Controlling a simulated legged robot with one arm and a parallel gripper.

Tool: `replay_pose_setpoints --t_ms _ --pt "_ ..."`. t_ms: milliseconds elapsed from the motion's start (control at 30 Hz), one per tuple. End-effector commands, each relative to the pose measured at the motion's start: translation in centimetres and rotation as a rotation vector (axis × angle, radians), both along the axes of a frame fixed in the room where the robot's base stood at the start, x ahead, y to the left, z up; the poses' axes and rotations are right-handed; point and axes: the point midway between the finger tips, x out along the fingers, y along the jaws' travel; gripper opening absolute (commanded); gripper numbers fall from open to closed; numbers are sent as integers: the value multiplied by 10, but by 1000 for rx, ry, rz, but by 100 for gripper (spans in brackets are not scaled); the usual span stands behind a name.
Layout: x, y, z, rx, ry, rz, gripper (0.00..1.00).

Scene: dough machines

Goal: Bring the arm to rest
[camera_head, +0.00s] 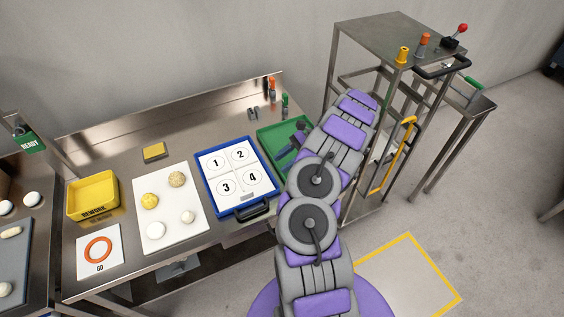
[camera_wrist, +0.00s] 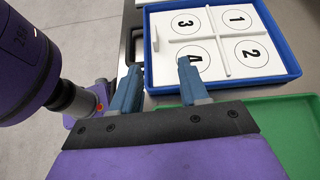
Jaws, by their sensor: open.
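My arm rises from the bottom of the head view and bends at the right of the steel table (camera_head: 120,150). My gripper (camera_wrist: 158,66) shows in the wrist view with its two blue-grey fingers apart and nothing between them. It is beside the blue-rimmed tray (camera_head: 259,209) with circles numbered 1 to 4, which also shows in the wrist view (camera_wrist: 292,70). A green tray (camera_head: 269,138) lies just right of it, partly hidden by my arm.
A white board (camera_head: 171,208) with several dough balls, a yellow rework bin (camera_head: 92,196) and a GO card (camera_head: 99,252) are to the left. A steel stand (camera_head: 385,35) with levers rises behind my arm. The floor at lower right is open, with a yellow outline (camera_head: 437,270).

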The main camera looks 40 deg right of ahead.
Motion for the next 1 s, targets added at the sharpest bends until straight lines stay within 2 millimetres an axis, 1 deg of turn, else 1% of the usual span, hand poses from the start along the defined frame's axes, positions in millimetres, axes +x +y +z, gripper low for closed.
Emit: replay_pose_setpoints --t_ms 367,467,567,667,733,867,900,967,1000 --pt "1 1 1 0 -1 2 44" --pt "5 8 8 -6 -16 24 44" --pt "16 29 27 -17 -49 84 44" --pt "27 62 55 -39 -100 176 44" --pt "31 88 75 -58 -136 253 44" --pt "32 135 110 -97 -200 391 44" --pt "30 149 119 -109 -217 434 44" --pt "27 168 134 -134 -247 495 44" --pt "23 181 142 -148 -263 538 44"
